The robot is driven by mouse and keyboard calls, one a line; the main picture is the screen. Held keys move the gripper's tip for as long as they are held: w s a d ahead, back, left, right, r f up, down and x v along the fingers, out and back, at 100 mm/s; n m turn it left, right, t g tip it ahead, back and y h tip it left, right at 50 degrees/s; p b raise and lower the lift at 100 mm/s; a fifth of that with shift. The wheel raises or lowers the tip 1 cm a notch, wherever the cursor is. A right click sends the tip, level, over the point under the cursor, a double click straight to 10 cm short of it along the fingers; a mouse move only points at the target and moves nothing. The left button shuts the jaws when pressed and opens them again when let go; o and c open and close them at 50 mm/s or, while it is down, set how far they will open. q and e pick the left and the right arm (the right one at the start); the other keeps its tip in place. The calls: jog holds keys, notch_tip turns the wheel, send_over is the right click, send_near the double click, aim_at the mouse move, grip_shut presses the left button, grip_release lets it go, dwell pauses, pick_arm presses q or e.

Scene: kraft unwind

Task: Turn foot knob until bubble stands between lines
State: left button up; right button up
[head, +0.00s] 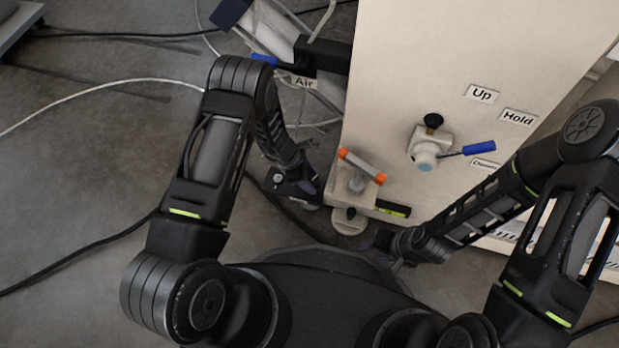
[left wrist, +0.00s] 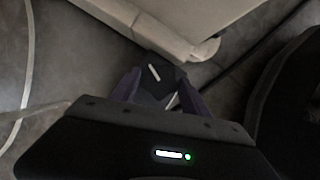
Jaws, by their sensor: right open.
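The foot knob (head: 360,170), a bar handle with orange ends on a pale stem, stands on a bracket at the cabinet's lower left corner. A round pale foot (head: 350,221) is under it. The level (head: 392,208), a small black and yellow-green strip, lies to the right of the knob; its bubble and lines are too small to make out. My left gripper (head: 300,190) is low, left of the bracket and apart from the knob. In the left wrist view its fingers (left wrist: 158,88) flank a dark shape, and their gap is unclear. My right gripper (head: 385,243) is open, just below the level.
The pale cabinet (head: 395,80) carries a valve with a blue lever (head: 479,148) and labels reading Up and Hold. Hoses and cables (head: 90,82) cross the grey floor at left.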

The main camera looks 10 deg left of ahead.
pick_arm(q)
jog(key=c, duration=0.9)
jog(key=m+b, duration=0.1)
jog(key=m+g+b, duration=0.1)
jog(key=m, duration=0.1)
jog(key=shift+w+f+m, duration=0.2)
jog(key=shift+m, duration=0.1)
jog(key=shift+m+g, duration=0.3)
jog(key=shift+m, duration=0.1)
jog(key=shift+r+m, duration=0.2)
jog(key=shift+m, duration=0.1)
jog(key=o, duration=1.3)
jog(key=shift+o, duration=0.2)
